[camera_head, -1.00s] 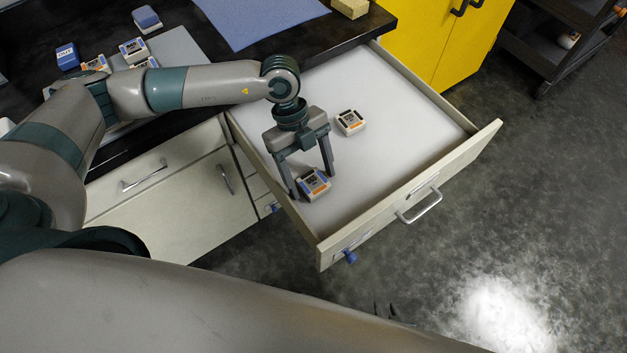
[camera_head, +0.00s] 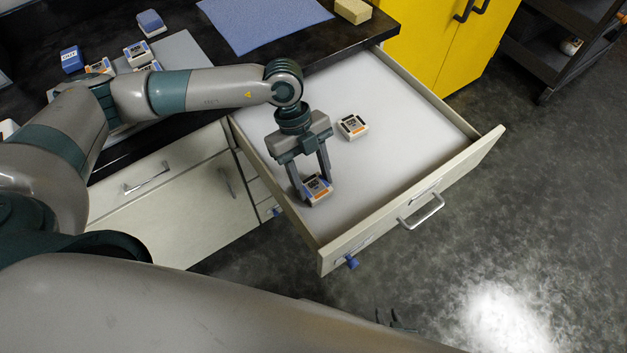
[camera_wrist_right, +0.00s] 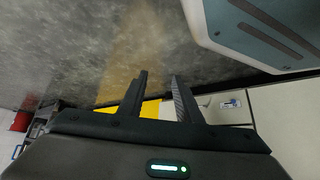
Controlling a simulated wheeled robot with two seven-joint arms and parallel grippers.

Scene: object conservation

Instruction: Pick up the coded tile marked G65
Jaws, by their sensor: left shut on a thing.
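Two coded tiles with white bodies and orange marks lie in the open drawer (camera_head: 395,150). My left gripper (camera_head: 317,190) is shut on the nearer tile (camera_head: 318,186), at the drawer's left side, with one finger on each side of it. The other tile (camera_head: 352,126) lies farther back, apart from the gripper. The codes are too small to read, so I cannot tell which is G65. My right gripper (camera_wrist_right: 158,95) shows in the right wrist view with its two fingers apart and nothing between them. In the head view only its tips show at the lower edge.
More tiles (camera_head: 137,50) and a grey tray (camera_head: 185,52) are on the dark counter, left of a blue mat (camera_head: 262,22) and a yellow block (camera_head: 353,10). The drawer's front panel and side walls stand around the tiles. A yellow cabinet (camera_head: 425,40) is behind.

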